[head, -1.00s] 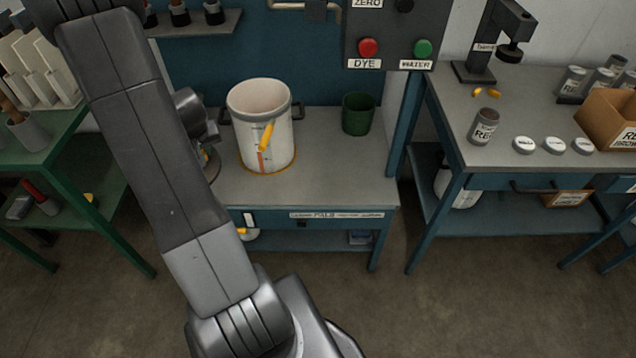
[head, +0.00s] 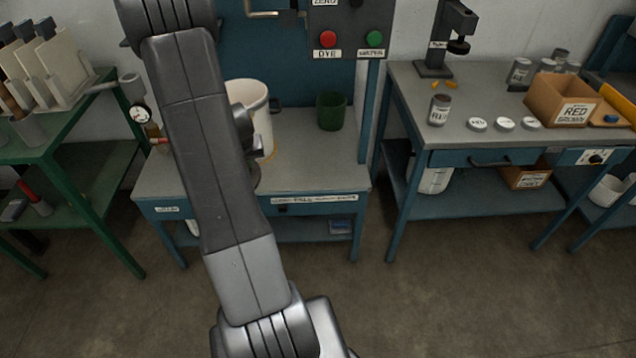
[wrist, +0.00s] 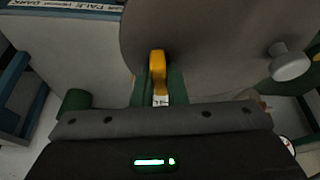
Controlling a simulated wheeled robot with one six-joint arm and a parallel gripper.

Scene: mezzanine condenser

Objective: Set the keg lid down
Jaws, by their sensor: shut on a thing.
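In the wrist view my gripper (wrist: 160,88) is shut, its two green fingers on either side of a yellow grip (wrist: 157,65). A large grey round plate, which looks like the keg lid (wrist: 210,45), fills the top of that view close beyond the fingers. A pale knob (wrist: 290,62) sticks out near its right side. In the head view my arm hides the gripper and most of what it holds. I cannot tell whether the lid touches any surface.
A white bucket (head: 262,112) stands on the blue bench (head: 315,170), partly behind my arm. A green cup (head: 331,111) stands right of it. The bench front right is clear. The right table (head: 395,80) holds a jar (head: 438,109), white discs (head: 503,124) and a cardboard box (head: 540,100).

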